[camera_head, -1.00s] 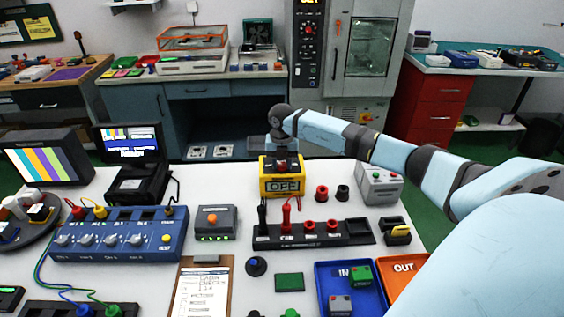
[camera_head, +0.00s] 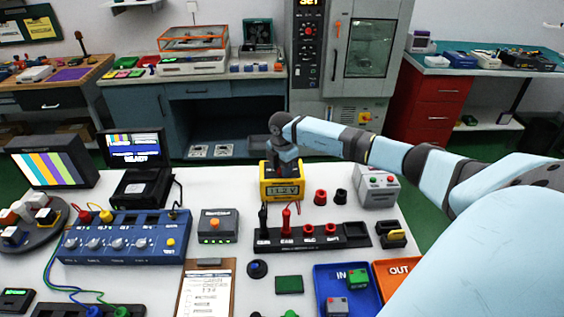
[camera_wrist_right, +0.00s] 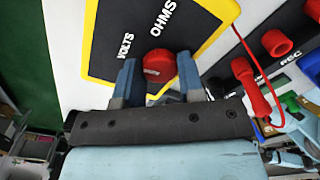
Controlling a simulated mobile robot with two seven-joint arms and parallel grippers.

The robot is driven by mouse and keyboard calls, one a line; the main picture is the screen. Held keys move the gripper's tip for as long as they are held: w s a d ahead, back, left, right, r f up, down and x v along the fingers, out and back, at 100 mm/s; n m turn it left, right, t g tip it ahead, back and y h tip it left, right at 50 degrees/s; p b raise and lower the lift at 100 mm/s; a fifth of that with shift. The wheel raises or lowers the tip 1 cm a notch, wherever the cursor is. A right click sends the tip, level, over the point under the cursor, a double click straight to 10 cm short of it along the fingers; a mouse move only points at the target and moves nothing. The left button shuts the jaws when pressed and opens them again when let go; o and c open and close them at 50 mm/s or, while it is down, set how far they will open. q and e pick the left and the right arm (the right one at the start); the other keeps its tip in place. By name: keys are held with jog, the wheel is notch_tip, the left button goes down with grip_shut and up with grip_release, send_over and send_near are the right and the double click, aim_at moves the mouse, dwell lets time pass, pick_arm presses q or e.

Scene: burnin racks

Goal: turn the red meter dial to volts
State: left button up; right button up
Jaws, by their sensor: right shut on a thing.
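The yellow meter (camera_head: 267,194) stands on the white bench, its front display (camera_head: 283,190) lit with digits too small to read surely. In the right wrist view its dark face (camera_wrist_right: 103,60) carries the printed words VOLTS and OHMS. The red dial (camera_wrist_right: 157,64) sits close to both words; I cannot make out a pointer on it. My right gripper (camera_wrist_right: 160,80) is shut on the red dial, one finger on each side. In the head view my right gripper (camera_head: 284,166) comes down from above onto the meter and hides the dial. My left gripper is not in view.
A black strip (camera_head: 268,245) with red and black plugs lies in front of the meter. A grey box (camera_head: 217,227) with an orange button stands to the left, a pale box (camera_head: 375,186) close on the right. Blue (camera_head: 321,290) and orange trays lie at front right.

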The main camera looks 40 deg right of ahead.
jog(key=shift+r+m, duration=0.1)
jog(key=shift+m, duration=0.6)
jog(key=shift+p, duration=0.3)
jog(key=o, duration=0.9)
notch_tip(320, 180, up, 14)
jog(key=shift+f+b, duration=0.1)
jog(key=shift+b, duration=0.65)
jog(key=shift+f, duration=0.1)
